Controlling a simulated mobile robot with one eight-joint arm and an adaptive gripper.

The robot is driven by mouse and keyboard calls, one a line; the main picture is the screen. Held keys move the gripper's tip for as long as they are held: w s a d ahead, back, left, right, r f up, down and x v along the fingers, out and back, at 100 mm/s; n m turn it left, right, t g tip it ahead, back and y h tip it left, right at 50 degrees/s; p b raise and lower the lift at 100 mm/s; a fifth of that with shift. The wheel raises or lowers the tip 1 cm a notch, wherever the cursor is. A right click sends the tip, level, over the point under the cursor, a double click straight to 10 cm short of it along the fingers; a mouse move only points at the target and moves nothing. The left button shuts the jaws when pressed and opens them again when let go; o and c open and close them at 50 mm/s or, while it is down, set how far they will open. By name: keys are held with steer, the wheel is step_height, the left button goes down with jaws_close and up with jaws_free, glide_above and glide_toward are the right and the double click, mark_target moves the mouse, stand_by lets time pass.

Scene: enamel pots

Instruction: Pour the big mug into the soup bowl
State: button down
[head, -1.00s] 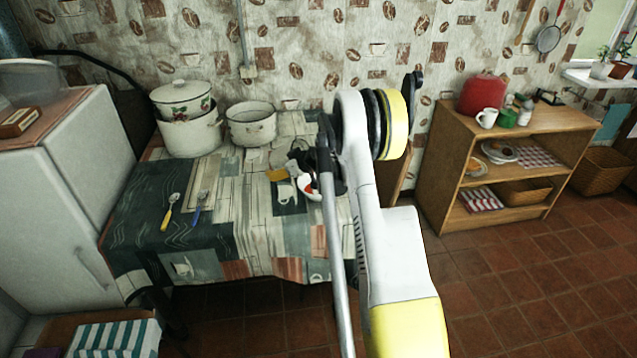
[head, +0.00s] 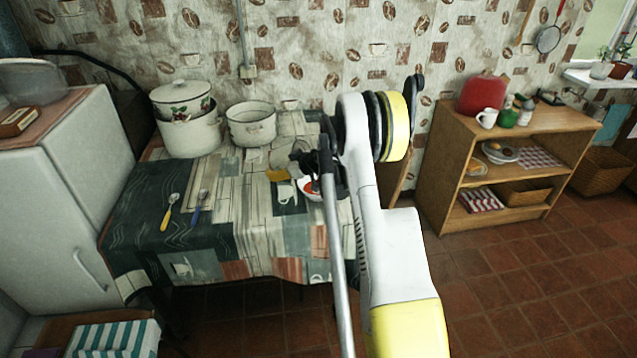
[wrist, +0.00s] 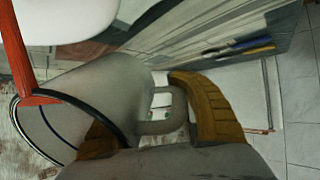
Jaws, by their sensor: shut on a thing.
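The big mug (wrist: 95,85) is pale grey with a dark rim. In the wrist view it is tipped over, its mouth toward the lower left. My gripper (wrist: 150,118) has its yellow-brown fingers shut on it by the handle side. In the head view the mug (head: 283,153) shows small above the table, partly behind my gripper (head: 292,170). The soup bowl (head: 310,190), white with red, stands on the table just below my gripper, partly hidden by my arm. White and red parts, likely the bowl (wrist: 65,18), lie beside the mug's mouth. I cannot see any contents flowing.
A lidded pot (head: 188,125) and an open pot (head: 251,123) stand at the table's back. A yellow-handled spoon (head: 170,210) and a blue-handled utensil (head: 199,205) lie at the front left. A wooden shelf (head: 500,150) stands right.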

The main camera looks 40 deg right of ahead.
mark_target(274, 193)
steer(key=shift+t+b, duration=0.35)
steer(key=shift+t, duration=0.05)
stand_by(1.3)
steer(key=g+p, duration=0.1)
steer(key=f+g+h, duration=0.1)
steer(key=g, duration=0.1)
steer(key=shift+s+f+p, duration=0.1)
steer(key=shift+f+p, duration=0.15)
steer(key=shift+p, duration=0.15)
steer(key=shift+d+r+g+p, duration=0.1)
steer(key=shift+r+g+p, duration=0.1)
steer(key=shift+g+p, duration=0.15)
steer(key=shift+r+n+g+h+p, duration=0.35)
steer(key=shift+r+g+p, duration=0.2)
steer(key=shift+g+p, duration=0.2)
steer(key=f+g+b, duration=0.1)
steer(key=f, duration=0.1)
steer(key=w+f+g+h+b, duration=0.1)
steer(key=f+g, duration=0.1)
steer(key=a+f+g+h, duration=0.1)
steer(key=f, duration=0.1)
steer(key=shift+w+f+g+b, duration=0.3)
steer(key=shift+w+f+b, duration=0.1)
steer(key=shift+f+g+h, duration=0.25)
steer(key=shift+g+h, duration=0.2)
steer(key=shift+g, duration=0.45)
steer(key=shift+r+p, duration=1.05)
steer(key=shift+r, duration=1.45)
